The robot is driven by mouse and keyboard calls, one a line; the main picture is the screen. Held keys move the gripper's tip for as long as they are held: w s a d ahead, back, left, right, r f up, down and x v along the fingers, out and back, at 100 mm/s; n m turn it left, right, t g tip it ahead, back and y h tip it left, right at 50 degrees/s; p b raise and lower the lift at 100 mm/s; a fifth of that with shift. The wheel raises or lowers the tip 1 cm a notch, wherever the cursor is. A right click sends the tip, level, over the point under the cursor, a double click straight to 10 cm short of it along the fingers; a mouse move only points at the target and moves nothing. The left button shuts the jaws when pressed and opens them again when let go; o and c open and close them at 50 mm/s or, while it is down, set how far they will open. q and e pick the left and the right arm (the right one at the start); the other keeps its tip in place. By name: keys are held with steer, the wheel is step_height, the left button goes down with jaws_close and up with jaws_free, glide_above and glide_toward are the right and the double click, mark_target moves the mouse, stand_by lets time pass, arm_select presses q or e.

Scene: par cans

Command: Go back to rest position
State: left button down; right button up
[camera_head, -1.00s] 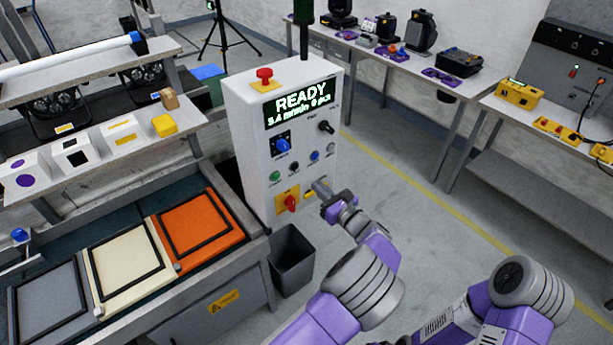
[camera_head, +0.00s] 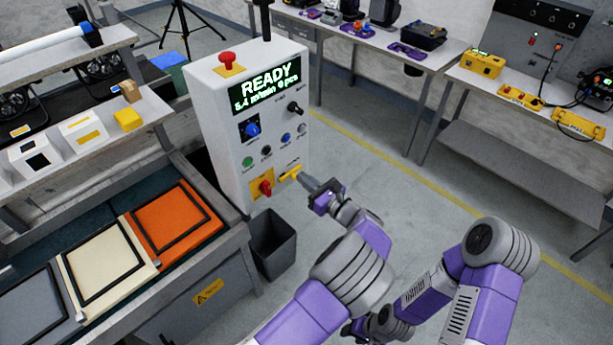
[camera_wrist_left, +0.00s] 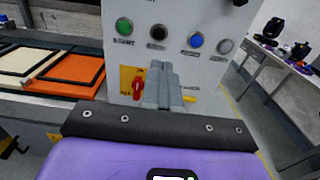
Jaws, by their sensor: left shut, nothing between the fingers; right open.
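My left gripper (camera_head: 304,179) is shut and empty. Its fingertips are close to the yellow lever (camera_head: 289,173) low on the white control cabinet; I cannot tell whether they touch. In the left wrist view the shut fingers (camera_wrist_left: 162,72) stand in front of the panel and partly cover the yellow plate with the red switch (camera_wrist_left: 138,88). My right gripper (camera_head: 354,330) is low at the bottom of the head view, mostly hidden behind my left arm. The cabinet display (camera_head: 268,84) reads READY.
A dark bin (camera_head: 274,244) stands on the floor beside the cabinet. A bench with grey, cream and orange (camera_head: 176,222) framed pads is at left. A long table (camera_head: 430,62) and a grey shelf unit (camera_head: 500,160) line the right wall. The floor between is clear.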

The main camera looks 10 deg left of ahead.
arm_select(q)
steer(key=s+a+f+n+g+h, duration=0.4)
steer(key=s+f, duration=0.4)
steer(key=f, duration=0.4)
steer(key=s+a+f+n+g+h, duration=0.3)
steer(key=s+a+f+g, duration=0.4)
steer(key=f, duration=0.6)
steer(key=s+d+f+n+h, duration=0.2)
steer(key=s+d+n+h, duration=0.2)
steer(key=s+n, duration=0.3)
steer(key=s+d+f+n+h, duration=0.2)
steer(key=s+d+n+h, duration=0.3)
steer(key=n, duration=0.9)
steer(key=s+h, duration=0.2)
steer(key=s, duration=0.1)
steer(key=shift+s+d+t, duration=0.3)
steer(key=shift+f, duration=0.1)
